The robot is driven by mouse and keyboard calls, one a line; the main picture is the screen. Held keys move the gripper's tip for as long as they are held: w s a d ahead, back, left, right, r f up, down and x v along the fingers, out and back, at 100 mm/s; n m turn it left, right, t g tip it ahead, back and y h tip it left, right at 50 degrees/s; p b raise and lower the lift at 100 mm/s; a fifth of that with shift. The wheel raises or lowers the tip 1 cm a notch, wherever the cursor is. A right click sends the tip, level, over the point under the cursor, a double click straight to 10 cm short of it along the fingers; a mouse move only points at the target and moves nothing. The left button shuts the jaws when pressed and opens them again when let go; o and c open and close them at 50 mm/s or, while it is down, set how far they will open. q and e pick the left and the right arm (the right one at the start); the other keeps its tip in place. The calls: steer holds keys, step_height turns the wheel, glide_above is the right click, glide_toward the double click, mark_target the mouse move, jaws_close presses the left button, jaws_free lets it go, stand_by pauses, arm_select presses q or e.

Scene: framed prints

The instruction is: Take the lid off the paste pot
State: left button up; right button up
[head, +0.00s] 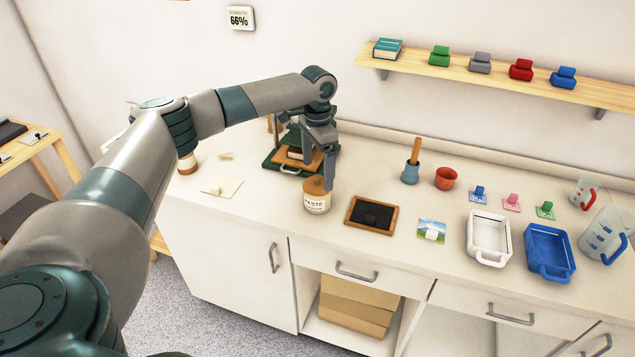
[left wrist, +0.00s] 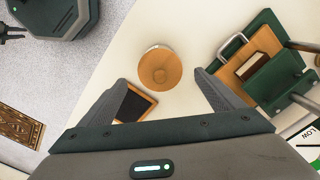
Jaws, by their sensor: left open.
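The paste pot (head: 317,203) is a squat jar with a "PASTE" label, upright on the counter near its front edge. Its round wooden-brown lid (head: 314,185) sits on top and shows from above in the left wrist view (left wrist: 160,68). My left gripper (head: 318,172) points down at the pot with its fingers apart. In the left wrist view the fingertips (left wrist: 161,80) lie to either side of the lid, with nothing held between them. I cannot tell how far above the lid they are. My right gripper is not seen in the head view.
A wood-framed dark slate (head: 371,214) lies right of the pot. A green press (head: 291,161) with a wooden board stands just behind. Further right are a small picture (head: 431,230), a white tray (head: 488,236) and a blue tray (head: 548,251). A pale card (head: 222,186) lies left.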

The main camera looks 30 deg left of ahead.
mark_target(317, 176)
arm_select(q)
steer(key=shift+f+p, duration=0.45)
steer(key=shift+f, duration=1.2)
steer(key=c, duration=1.1)
